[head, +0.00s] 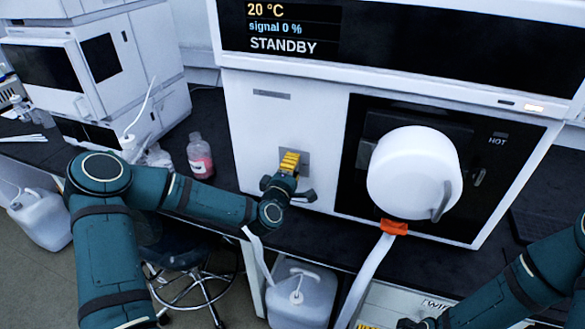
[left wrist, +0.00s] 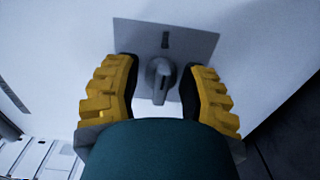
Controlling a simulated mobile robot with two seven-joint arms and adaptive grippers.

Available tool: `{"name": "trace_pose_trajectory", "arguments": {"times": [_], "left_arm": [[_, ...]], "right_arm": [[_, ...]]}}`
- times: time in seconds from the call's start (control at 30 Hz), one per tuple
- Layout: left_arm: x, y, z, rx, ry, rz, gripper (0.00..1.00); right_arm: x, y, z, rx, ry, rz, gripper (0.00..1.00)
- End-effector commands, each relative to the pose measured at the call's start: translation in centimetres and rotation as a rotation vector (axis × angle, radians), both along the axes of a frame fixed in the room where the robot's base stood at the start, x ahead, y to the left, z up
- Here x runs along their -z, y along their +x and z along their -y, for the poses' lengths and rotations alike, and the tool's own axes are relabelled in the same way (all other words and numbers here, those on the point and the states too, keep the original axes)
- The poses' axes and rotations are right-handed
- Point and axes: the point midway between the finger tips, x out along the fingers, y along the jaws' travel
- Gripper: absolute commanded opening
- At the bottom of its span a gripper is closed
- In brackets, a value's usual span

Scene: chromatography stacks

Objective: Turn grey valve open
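The grey valve (left wrist: 160,80) shows in the left wrist view as a small grey handle on a square grey plate (left wrist: 190,42) on the white instrument front. The handle points roughly up and down in that view. My left gripper (left wrist: 161,68) is open, with its yellow ribbed fingers on either side of the handle and visible gaps between. In the head view my left gripper (head: 290,161) is up against the grey plate (head: 304,163) and hides the handle. My right arm comes in at the lower right; its gripper (head: 415,323) is barely visible at the bottom edge.
The white instrument (head: 265,120) has a display reading STANDBY, 20 °C, signal 0 %. Right of the valve are a round white door (head: 413,172) and an orange clip (head: 394,227). A pink-liquid bottle (head: 200,158) stands left on the dark bench. A jug (head: 300,300) sits below.

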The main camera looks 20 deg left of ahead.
Motion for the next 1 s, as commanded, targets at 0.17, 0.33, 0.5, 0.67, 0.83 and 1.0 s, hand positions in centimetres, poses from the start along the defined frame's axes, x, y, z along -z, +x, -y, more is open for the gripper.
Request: {"name": "trace_pose_trajectory", "arguments": {"times": [0.17,0.33,0.5,0.67,0.83,1.0], "left_arm": [[0.1,-0.2,0.0,0.000,-0.001,-0.003,0.41],[0.2,-1.9,0.0,0.002,0.000,-0.004,0.41],[0.1,-5.3,0.0,0.002,0.001,-0.004,0.41],[0.1,-8.5,0.0,0.002,0.000,-0.004,0.41],[0.1,-10.9,0.0,0.001,0.000,-0.003,0.41],[0.1,-11.9,0.0,0.000,0.000,-0.001,0.41]], "right_arm": [[0.0,0.0,0.0,0.000,0.000,0.000,1.00],[0.0,0.0,0.0,0.000,0.000,0.000,1.00],[0.0,0.0,0.0,0.000,0.000,0.000,1.00],[0.0,0.0,0.0,0.000,0.000,0.000,1.00],[0.0,0.0,0.0,0.000,0.000,0.000,1.00],[0.0,0.0,0.0,0.000,0.000,0.000,1.00]]}}
